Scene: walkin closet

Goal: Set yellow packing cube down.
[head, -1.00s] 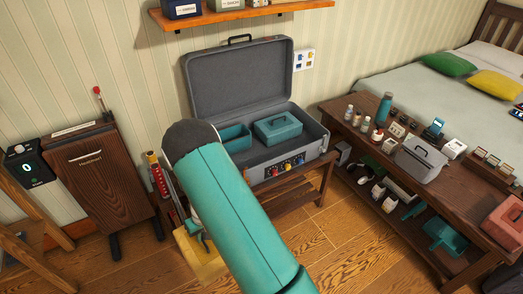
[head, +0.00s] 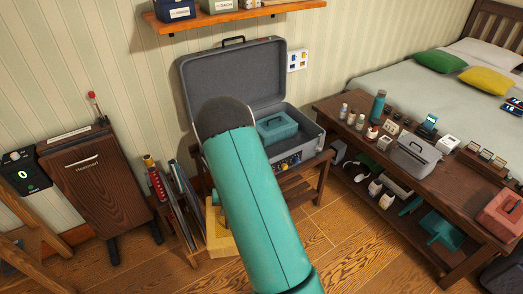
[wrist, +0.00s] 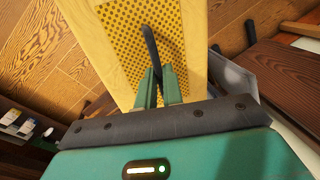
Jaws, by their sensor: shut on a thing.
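The yellow packing cube (wrist: 153,50) fills the upper middle of the wrist view, with a dotted mesh panel and a dark loop handle (wrist: 151,50). My gripper (wrist: 158,85) is shut on this handle. In the head view, part of the yellow cube (head: 219,238) shows left of my teal arm, which hides the rest and my fingers. I cannot tell whether the cube touches the floor.
An open grey suitcase (head: 232,85) stands on a wooden rack behind my arm, with a teal case (head: 277,126) inside. A rack of upright panels (head: 182,205) is just left of the cube. A crowded wooden bench (head: 440,185) stands right. Floor (head: 335,245) between is clear.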

